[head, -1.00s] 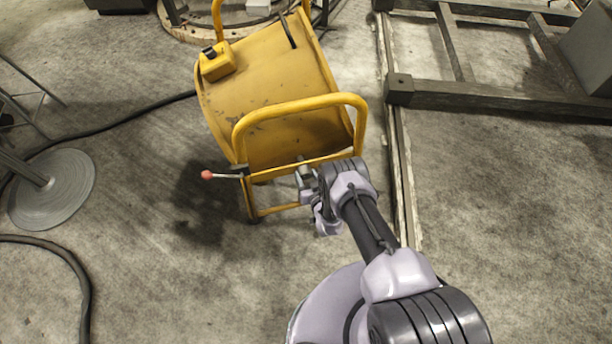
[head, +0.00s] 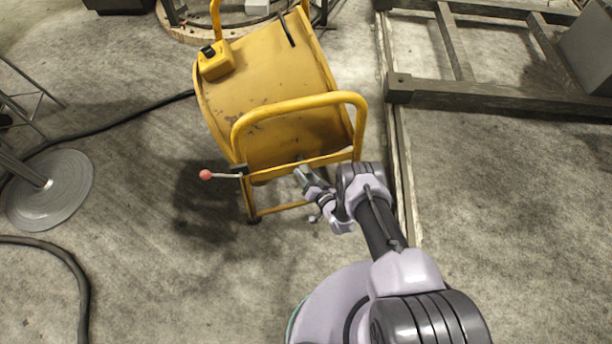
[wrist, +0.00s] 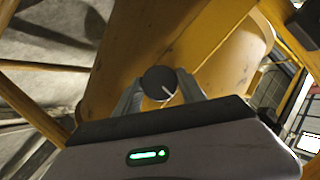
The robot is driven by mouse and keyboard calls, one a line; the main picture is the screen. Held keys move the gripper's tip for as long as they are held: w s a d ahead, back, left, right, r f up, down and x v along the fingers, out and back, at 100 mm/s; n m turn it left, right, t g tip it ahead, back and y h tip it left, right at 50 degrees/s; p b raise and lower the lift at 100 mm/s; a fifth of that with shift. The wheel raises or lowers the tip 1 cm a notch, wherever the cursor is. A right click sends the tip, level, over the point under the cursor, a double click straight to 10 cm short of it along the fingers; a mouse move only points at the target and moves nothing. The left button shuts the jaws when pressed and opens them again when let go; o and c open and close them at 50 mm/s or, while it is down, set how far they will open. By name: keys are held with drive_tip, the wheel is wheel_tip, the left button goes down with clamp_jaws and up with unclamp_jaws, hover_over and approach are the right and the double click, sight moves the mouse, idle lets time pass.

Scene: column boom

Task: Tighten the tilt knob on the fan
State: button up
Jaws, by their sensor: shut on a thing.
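The fan is a yellow drum (head: 275,85) in a yellow tube frame, in the upper middle of the head view. In the wrist view its yellow body (wrist: 140,45) fills the background. The tilt knob (wrist: 160,83) is a dark round knob with a white line pointing to the lower right. My gripper (wrist: 160,90) is shut on the knob, one finger on each side. In the head view my gripper (head: 303,172) is at the fan's near lower frame bar, and the knob is hidden there.
A lever with a red ball end (head: 206,174) sticks out left of the frame. A yellow box (head: 215,62) sits on the drum. A dark timber frame (head: 490,97) lies right. A round grey base (head: 52,188) and black cables (head: 75,275) are left. The floor between is clear.

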drive_tip(key=o, duration=1.4)
drive_tip(key=shift+c, duration=0.2)
drive_tip(key=p+v, duration=0.6)
drive_tip(key=v, duration=1.1)
drive_tip(key=shift+s, duration=0.2)
drive_tip(key=shift+d, duration=0.1)
